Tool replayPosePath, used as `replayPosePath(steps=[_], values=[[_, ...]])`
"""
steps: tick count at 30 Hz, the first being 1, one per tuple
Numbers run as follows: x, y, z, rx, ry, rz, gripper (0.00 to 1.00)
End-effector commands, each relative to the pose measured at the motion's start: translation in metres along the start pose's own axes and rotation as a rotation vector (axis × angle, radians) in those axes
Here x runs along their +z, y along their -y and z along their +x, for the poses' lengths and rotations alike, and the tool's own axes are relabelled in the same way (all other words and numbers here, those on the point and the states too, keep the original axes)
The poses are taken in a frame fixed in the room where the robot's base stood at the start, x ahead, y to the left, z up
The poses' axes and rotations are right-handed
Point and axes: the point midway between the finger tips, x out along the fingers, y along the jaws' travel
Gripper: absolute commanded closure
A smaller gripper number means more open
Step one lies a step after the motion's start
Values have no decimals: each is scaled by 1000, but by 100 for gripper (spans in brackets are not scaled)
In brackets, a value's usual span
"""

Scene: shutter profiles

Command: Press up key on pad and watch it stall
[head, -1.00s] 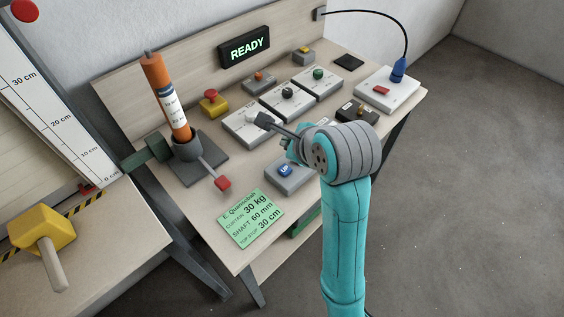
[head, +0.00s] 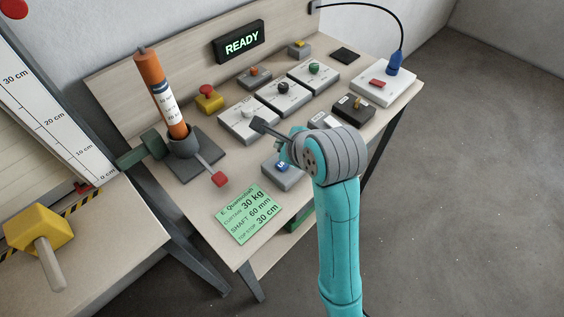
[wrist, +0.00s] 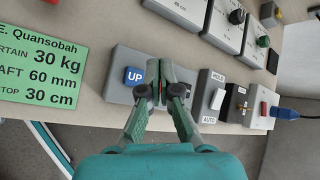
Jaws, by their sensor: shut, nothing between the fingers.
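The grey pad (wrist: 119,88) lies on the bench with a blue UP key (wrist: 134,76). The UP key also shows in the head view (head: 282,166). My gripper (wrist: 157,94) is shut and empty, its fingertips over the pad just right of the UP key in the wrist view. In the head view my wrist hides much of the gripper. An orange tube (head: 157,90) stands upright, slightly tilted, in a dark holder (head: 205,149). The display (head: 239,42) reads READY in green.
A green card (head: 249,213) lies left of the pad. A HOLD/AUTO switch box (wrist: 208,103) stands close on the pad's right in the wrist view. Several knob boxes (head: 247,120) fill the bench behind. A red-ended lever (head: 219,179) juts from the holder. A yellow mallet (head: 40,229) lies at left.

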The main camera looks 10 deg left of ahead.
Motion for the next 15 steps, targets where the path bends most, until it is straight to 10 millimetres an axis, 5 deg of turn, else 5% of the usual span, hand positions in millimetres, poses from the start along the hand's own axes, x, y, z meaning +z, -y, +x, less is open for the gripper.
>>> replayPosePath(steps=[15], values=[[-22,-22,30,0,0,-1,100]])
